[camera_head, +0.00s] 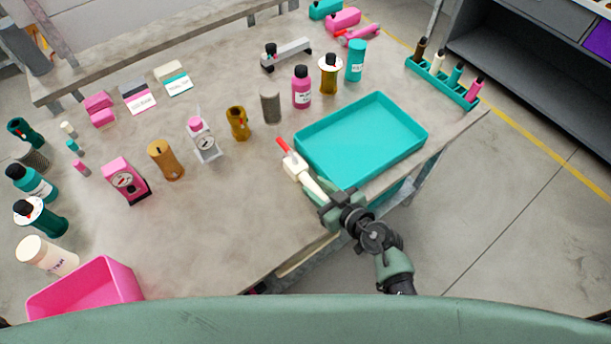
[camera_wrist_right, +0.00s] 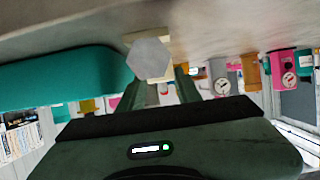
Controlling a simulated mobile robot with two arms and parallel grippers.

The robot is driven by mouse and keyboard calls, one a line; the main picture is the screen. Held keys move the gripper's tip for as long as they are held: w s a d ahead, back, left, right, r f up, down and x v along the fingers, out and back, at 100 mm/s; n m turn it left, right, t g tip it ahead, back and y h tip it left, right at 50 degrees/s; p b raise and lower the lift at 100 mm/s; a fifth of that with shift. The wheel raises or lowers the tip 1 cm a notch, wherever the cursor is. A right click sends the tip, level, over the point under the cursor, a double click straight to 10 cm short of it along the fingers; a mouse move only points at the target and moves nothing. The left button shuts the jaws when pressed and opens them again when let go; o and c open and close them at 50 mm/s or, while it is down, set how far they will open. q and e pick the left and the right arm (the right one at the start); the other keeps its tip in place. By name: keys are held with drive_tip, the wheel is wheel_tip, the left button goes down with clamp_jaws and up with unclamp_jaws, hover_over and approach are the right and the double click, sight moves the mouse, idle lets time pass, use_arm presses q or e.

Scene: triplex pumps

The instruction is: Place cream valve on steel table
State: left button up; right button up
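The cream valve (camera_head: 296,167) has a red handle and lies near the table's front edge, just left of the teal tray. Its cream body and grey hexagonal end (camera_wrist_right: 150,57) show close up in the wrist view. My right gripper (camera_head: 322,201) reaches in from the front edge and its fingers appear closed on the valve's near end. The fingers are partly hidden in the wrist view (camera_wrist_right: 180,85). The valve is on or very close to the steel table (camera_head: 235,215); I cannot tell if it touches. My left gripper is out of view.
The teal tray (camera_head: 345,176) is empty and stands right beside the valve. Bottles, gauges and a grey cylinder (camera_head: 270,107) stand farther back. A pink bin (camera_head: 85,290) is at the front left. The table's front middle is clear.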

sight(310, 180)
drive_tip(key=x, duration=0.3)
drive_tip(key=shift+w, duration=0.25)
drive_tip(key=shift+c, duration=0.3)
clamp_jaws()
drive_tip(key=shift+r, duration=0.1)
idle(0.8)
